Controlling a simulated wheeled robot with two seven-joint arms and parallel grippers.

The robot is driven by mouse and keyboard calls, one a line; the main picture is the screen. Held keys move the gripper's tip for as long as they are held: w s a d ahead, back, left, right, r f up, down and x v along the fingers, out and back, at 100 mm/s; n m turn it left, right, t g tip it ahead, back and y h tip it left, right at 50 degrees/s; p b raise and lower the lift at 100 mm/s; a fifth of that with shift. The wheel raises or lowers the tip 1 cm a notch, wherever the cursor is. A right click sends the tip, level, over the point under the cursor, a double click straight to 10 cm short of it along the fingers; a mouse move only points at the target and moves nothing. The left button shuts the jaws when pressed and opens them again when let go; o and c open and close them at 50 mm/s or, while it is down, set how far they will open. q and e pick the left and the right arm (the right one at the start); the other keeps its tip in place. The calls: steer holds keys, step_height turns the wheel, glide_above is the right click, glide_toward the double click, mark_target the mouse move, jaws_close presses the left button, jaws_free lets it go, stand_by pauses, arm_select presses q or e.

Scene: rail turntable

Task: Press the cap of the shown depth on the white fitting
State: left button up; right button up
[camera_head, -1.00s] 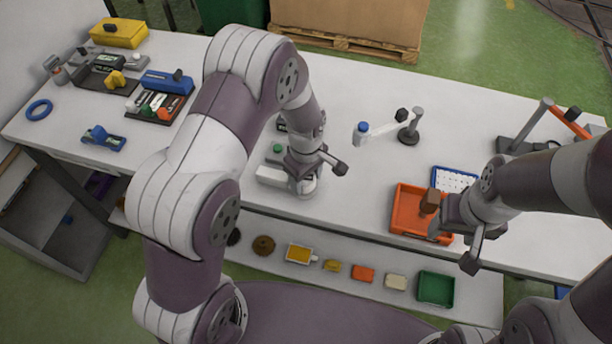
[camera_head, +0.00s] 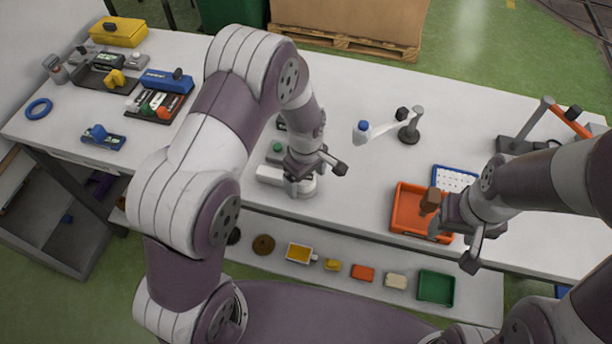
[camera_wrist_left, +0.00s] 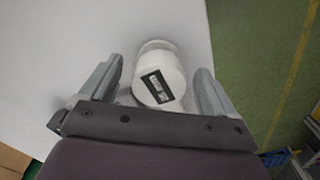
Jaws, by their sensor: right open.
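In the left wrist view a white round piece with a black label (camera_wrist_left: 160,80) lies between the two fingers of my left gripper (camera_wrist_left: 158,75). Small gaps show on both sides, so the gripper looks open around it. I cannot tell whether this piece is the fitting or a cap. In the head view my left gripper (camera_head: 300,185) is low over the near middle of the table, its fingertips hard to make out. My right gripper (camera_head: 455,225) is open at the orange tray (camera_head: 398,220), beside a brown block (camera_head: 430,200). The label's text is too small to read.
A grey stand (camera_head: 409,134) with a blue-topped white part (camera_head: 362,131) stands right of my left arm. A blue-rimmed white tray (camera_head: 455,180) is behind my right gripper. Blue, yellow and dark fixtures crowd the left. A lower shelf (camera_head: 380,268) holds several small items. The table's back middle is clear.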

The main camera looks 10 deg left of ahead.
arm_select(q)
step_height(320, 180, up, 13)
steer(key=b, duration=0.2)
steer(key=s+a+m+t, duration=0.1)
steer(key=s+a+m, duration=0.5)
steer(key=s+m, duration=0.5)
steer(key=shift+s+a+f+m, duration=0.15)
steer(key=shift+s+m, duration=0.25)
steer(key=shift+s, duration=0.85)
